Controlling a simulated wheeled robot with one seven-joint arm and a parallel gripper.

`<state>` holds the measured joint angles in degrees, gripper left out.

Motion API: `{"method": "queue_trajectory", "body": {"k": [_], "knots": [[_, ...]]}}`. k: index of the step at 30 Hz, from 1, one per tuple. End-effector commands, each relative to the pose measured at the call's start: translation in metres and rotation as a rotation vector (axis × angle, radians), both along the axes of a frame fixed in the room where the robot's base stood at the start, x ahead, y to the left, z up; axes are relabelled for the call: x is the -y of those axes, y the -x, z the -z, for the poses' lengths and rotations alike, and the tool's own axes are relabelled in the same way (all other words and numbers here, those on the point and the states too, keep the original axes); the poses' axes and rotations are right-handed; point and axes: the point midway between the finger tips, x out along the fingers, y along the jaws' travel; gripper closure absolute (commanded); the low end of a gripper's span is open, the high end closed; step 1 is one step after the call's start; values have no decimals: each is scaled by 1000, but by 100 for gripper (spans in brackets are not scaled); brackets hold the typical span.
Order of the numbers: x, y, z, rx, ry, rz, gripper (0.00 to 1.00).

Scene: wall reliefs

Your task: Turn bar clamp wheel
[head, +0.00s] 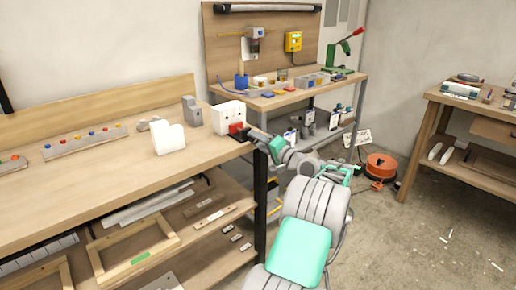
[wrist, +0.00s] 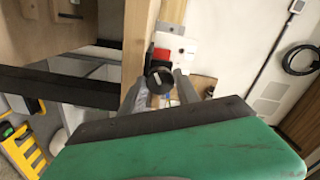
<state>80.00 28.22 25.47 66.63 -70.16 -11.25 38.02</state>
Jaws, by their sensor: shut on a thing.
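The bar clamp wheel (wrist: 158,80) is a dark round knob with a pale line across it, seen in the wrist view. A red clamp part (wrist: 162,54) sits just behind it; it also shows at the bench's right edge in the head view (head: 236,128). My gripper (wrist: 158,88) has one grey finger on each side of the wheel and is shut on it. In the head view my gripper (head: 250,134) reaches in from the right at the bench corner, and the wheel cannot be made out there.
A white block (head: 229,113) stands behind the red part on the wooden workbench (head: 95,165). Another white block (head: 169,138) and a grey block (head: 192,111) stand to the left. A second bench (head: 285,98) with tools is behind. Open floor (head: 440,215) lies to the right.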

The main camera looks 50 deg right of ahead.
Motion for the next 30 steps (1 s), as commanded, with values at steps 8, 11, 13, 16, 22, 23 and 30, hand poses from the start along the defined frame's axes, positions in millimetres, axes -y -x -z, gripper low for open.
{"method": "queue_trajectory", "body": {"k": [8,11,13,16,22,23,30], "knots": [[0,0,4,-39,172,1,100],[0,0,3,-48,211,1,100],[0,0,2,-53,232,1,100],[1,0,2,-57,251,1,100],[1,0,1,-61,264,1,100],[1,0,1,-62,265,1,100],[1,0,1,-61,263,1,100]]}}
